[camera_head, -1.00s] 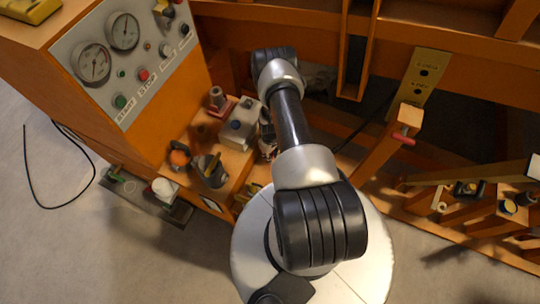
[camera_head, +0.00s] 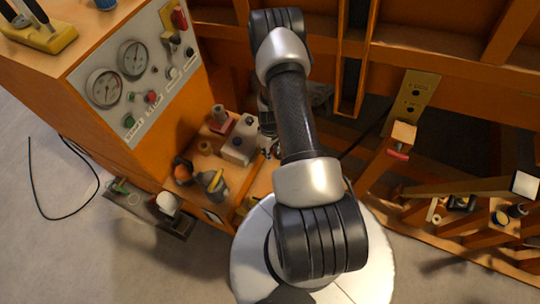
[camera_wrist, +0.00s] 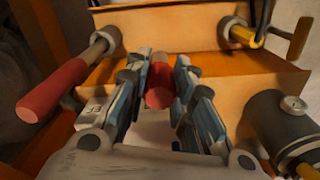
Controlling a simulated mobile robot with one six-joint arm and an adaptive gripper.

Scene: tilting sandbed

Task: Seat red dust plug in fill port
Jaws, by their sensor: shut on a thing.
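In the wrist view my gripper (camera_wrist: 160,72) is shut on the red dust plug (camera_wrist: 160,88), a short red cylinder between its two fingertips. An orange ledge and upright panel lie just beyond the fingers. A grey round fitting (camera_wrist: 238,32) sits on that panel, up and right of the plug and apart from it. I cannot tell whether this fitting is the fill port. In the head view my arm hides most of the gripper and the plug does not show.
In the wrist view a red-handled lever (camera_wrist: 52,90) stands left and a dark cylinder with a gauge (camera_wrist: 282,115) stands right, both close to the fingers. In the head view, a gauge panel (camera_head: 145,65), a cluttered orange shelf (camera_head: 180,188) and a brass plate (camera_head: 413,95) surround my arm.

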